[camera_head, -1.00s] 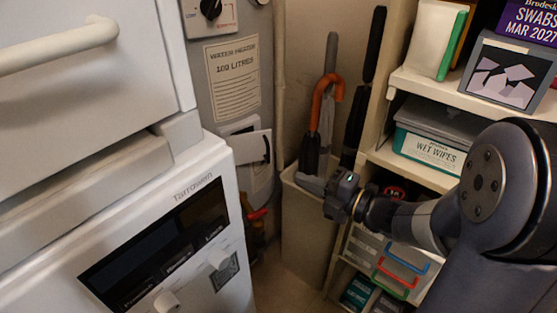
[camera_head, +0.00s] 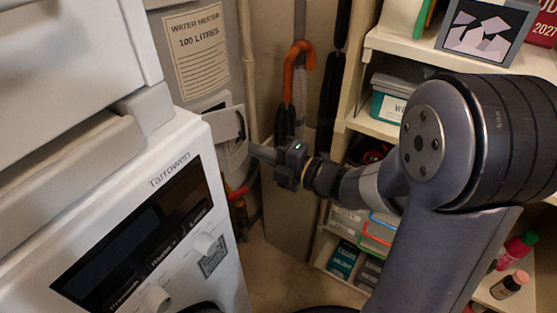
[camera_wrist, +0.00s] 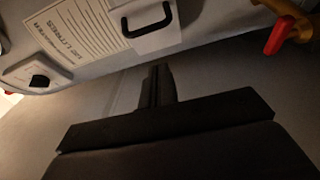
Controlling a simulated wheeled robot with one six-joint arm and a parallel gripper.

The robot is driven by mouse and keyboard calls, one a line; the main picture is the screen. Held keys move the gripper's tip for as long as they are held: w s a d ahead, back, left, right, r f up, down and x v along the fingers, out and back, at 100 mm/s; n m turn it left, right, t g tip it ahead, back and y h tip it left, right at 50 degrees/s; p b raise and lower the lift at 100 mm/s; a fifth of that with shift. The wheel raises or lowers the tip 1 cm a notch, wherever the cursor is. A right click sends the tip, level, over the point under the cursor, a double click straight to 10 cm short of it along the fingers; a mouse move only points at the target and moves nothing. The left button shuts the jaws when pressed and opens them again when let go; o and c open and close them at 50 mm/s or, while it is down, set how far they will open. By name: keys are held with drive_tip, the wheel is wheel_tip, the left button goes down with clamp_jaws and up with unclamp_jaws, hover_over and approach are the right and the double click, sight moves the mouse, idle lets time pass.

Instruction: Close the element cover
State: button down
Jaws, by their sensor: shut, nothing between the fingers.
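The element cover (camera_head: 226,124) is a small pale flap with a dark handle on the front of the grey water heater (camera_head: 188,88). It appears to stand partly out from the heater body in the head view. In the wrist view the cover (camera_wrist: 152,42) shows at the top, with its black handle (camera_wrist: 150,22) facing me. My gripper (camera_head: 256,151) is shut and empty, pointing left, just below and right of the cover's free edge. Whether it touches the cover cannot be told. In the wrist view my gripper (camera_wrist: 158,72) is dark and closed below the handle.
The white appliance (camera_head: 150,215) stands close on the left. A red valve lever (camera_head: 238,192) sits below the cover, and an orange umbrella handle (camera_head: 298,56) is behind my gripper. Shelves (camera_head: 385,125) stand on the right. Some floor (camera_head: 275,268) is clear.

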drive_tip(key=w, duration=0.1)
drive_tip(key=w+a, duration=0.1)
drive_tip(key=w, duration=0.2)
drive_tip(key=shift+w+a+f+b, duration=0.1)
drive_tip(key=shift+w+a+b, duration=0.05)
drive_tip(key=shift+a+b, duration=0.2)
drive_tip(key=shift+w, duration=0.1)
drive_tip(key=w+b, duration=0.2)
drive_tip(key=w, duration=0.2)
drive_tip(key=shift+w+a, duration=0.15)
drive_tip(key=shift+w, duration=0.15)
wheel_tip(320, 180, up, 10)
drive_tip(key=p, duration=0.4)
